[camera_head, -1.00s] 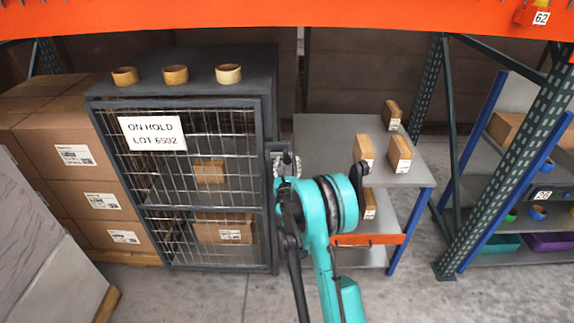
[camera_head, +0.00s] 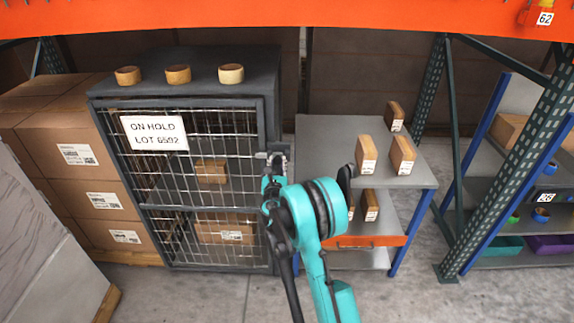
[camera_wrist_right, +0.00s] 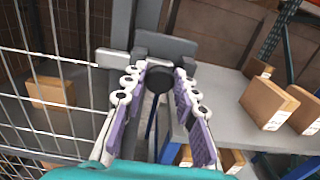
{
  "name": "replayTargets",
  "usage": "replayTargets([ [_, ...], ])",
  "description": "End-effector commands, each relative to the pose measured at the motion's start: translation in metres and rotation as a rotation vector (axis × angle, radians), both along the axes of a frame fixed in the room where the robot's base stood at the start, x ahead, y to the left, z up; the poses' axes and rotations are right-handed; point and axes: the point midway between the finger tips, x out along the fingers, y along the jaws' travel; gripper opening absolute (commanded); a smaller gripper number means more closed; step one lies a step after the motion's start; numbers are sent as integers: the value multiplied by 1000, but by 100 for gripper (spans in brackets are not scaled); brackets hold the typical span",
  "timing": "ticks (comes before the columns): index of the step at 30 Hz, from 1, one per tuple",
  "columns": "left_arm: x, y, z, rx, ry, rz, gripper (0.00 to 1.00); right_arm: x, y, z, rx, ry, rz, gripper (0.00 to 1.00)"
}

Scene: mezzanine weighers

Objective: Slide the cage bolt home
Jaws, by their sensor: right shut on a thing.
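The cage (camera_head: 271,110) is a dark frame with a wire mesh door (camera_head: 190,190) and a sign reading "ON HOLD LOT 6592". The cage bolt (camera_wrist_right: 113,59) is a pale grey bar at the door's right edge, beside a dark bracket plate (camera_wrist_right: 166,45). Its round black knob (camera_wrist_right: 158,79) is between the fingertips of my right gripper (camera_wrist_right: 160,70), which is shut on it. In the head view my right gripper (camera_head: 273,176) is at the bolt, partly hiding it. How far the bolt reaches into its catch is unclear. My left gripper is not in view.
A grey table (camera_head: 330,140) with several small cartons stands right of the cage. Stacked boxes (camera_head: 70,150) stand left. Three tape rolls (camera_head: 178,74) sit on the cage top. A green rack upright (camera_head: 490,180) is at the right.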

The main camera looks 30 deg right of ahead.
Motion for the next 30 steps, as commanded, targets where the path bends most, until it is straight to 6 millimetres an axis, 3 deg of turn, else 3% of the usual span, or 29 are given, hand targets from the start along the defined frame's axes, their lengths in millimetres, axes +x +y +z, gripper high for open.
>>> replayTargets([
  [8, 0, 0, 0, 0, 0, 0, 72, 3, 6, 0, 0, 0, 10, 0],
  [9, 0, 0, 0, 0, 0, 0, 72, 3, 6, 0, 0, 0, 10, 36],
  [11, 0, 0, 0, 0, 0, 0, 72, 3, 6, 0, 0, 0, 10, 48],
  [22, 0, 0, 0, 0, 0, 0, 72, -2, 8, 0, 0, 0, 7, 48],
  [30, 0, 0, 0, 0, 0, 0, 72, -45, 35, 0, 0, 0, 9, 48],
])
